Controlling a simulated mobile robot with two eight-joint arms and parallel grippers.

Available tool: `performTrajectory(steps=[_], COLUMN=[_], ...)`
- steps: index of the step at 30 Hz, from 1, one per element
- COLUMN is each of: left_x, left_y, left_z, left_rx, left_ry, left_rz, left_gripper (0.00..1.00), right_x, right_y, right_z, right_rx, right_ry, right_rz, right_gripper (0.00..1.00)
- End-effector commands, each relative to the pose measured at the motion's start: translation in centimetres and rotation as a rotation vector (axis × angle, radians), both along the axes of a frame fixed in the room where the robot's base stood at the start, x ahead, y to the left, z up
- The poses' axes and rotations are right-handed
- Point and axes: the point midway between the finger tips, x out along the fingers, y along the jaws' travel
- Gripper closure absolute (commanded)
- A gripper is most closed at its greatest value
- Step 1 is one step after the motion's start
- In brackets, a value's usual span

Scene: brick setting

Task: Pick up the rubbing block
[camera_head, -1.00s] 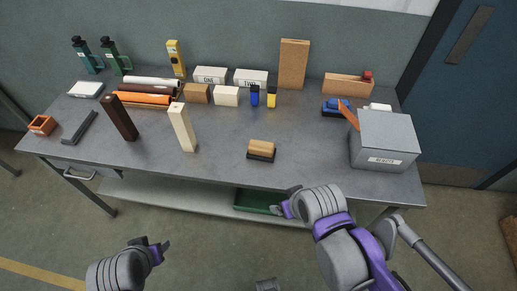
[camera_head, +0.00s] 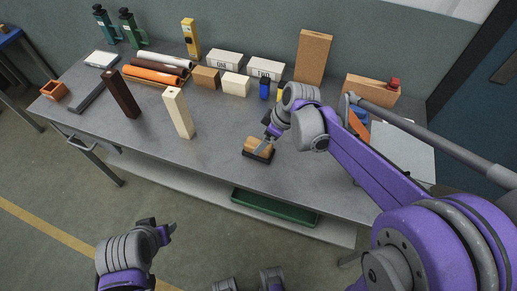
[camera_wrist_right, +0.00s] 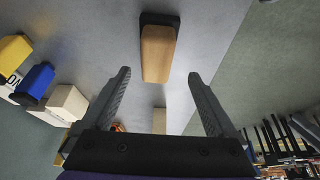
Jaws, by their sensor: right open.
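The rubbing block (camera_head: 257,147), a tan wooden block on a dark base, lies on the grey workbench (camera_head: 215,152) near its front edge. My right gripper (camera_head: 267,143) is over the bench at the block and partly covers it in the head view. In the right wrist view the rubbing block (camera_wrist_right: 157,50) lies just beyond the open fingers (camera_wrist_right: 158,75), lined up with the gap between them. Nothing is between the fingers. My left gripper (camera_head: 168,234) is low in front of the bench, away from the block; its opening is unclear.
A pale upright block (camera_head: 179,113) and a dark upright block (camera_head: 118,93) stand to the left. Behind are a cream block (camera_head: 236,84), a blue bottle (camera_head: 264,88) and white boxes (camera_head: 225,64).

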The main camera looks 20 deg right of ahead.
Motion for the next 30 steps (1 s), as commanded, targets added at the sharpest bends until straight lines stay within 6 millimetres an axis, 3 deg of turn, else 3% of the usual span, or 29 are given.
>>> performTrajectory(steps=[15, 23, 30], left_x=[-0.1, -0.1, -0.1], left_y=[0.0, 0.0, 0.0], left_z=[-0.4, -0.4, -0.4], left_rx=[0.0, 0.0, 0.0], left_ry=[0.002, 0.002, 0.002], left_rz=[0.0, 0.0, 0.0], left_gripper=[0.5, 0.5, 0.5], right_x=[1.7, 1.7, 1.7], right_y=[1.2, 1.3, 1.3], right_z=[-5.4, -5.6, -5.6], right_rx=[-0.002, -0.001, -0.001], right_ry=[-0.001, 0.0, 0.0], right_rz=[-0.001, -0.003, -0.003], right_gripper=[0.07, 0.07, 0.49])
